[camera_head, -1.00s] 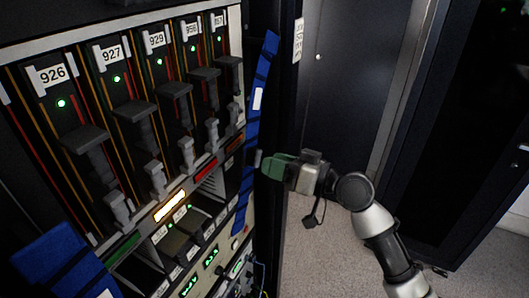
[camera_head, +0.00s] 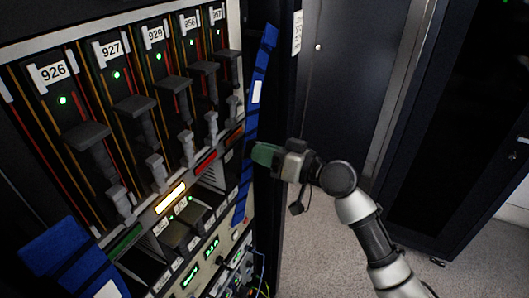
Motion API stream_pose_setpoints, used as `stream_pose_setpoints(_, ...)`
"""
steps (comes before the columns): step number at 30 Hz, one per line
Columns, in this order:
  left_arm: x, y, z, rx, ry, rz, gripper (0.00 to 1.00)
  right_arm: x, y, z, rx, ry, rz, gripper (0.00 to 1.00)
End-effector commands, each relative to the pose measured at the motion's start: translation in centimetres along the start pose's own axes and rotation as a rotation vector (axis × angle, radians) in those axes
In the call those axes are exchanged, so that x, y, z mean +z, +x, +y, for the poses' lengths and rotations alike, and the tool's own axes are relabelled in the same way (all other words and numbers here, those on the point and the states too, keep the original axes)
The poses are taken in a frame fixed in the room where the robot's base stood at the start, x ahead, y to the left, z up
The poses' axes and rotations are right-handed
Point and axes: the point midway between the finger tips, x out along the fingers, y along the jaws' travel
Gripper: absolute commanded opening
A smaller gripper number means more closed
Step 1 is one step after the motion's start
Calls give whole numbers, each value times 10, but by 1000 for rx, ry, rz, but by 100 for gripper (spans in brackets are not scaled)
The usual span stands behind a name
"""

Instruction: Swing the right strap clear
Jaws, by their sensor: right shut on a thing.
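The right strap (camera_head: 260,80) is a long blue band with a white label, standing nearly upright along the right edge of the rack. My right gripper (camera_head: 258,154) has green fingers and is shut on the strap a little below its middle. The fingertips are partly hidden where they meet the strap. A second blue strap (camera_head: 62,252) shows at the lower left, in front of the rack. My left gripper is not in view.
The rack (camera_head: 70,38) holds several numbered modules with lit green lamps and grey levers. Loose cables (camera_head: 258,270) hang at its lower right. A dark cabinet (camera_head: 455,130) stands at the right. Carpeted floor (camera_head: 320,250) lies open between them.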

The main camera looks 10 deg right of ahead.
Motion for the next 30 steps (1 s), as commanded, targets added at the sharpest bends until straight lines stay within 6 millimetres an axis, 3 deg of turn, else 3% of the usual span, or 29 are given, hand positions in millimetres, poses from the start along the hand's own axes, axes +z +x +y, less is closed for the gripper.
stream_pose_setpoints(5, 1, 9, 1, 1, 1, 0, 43, 3, 0, 5, 0, -13, 0, 0)
stream_pose_setpoints(17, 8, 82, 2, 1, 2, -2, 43, 4, 0, 45, 1, -173, 0, 0)
stream_pose_setpoints(30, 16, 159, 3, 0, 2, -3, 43, -10, 0, 93, 2, -382, 0, 0)
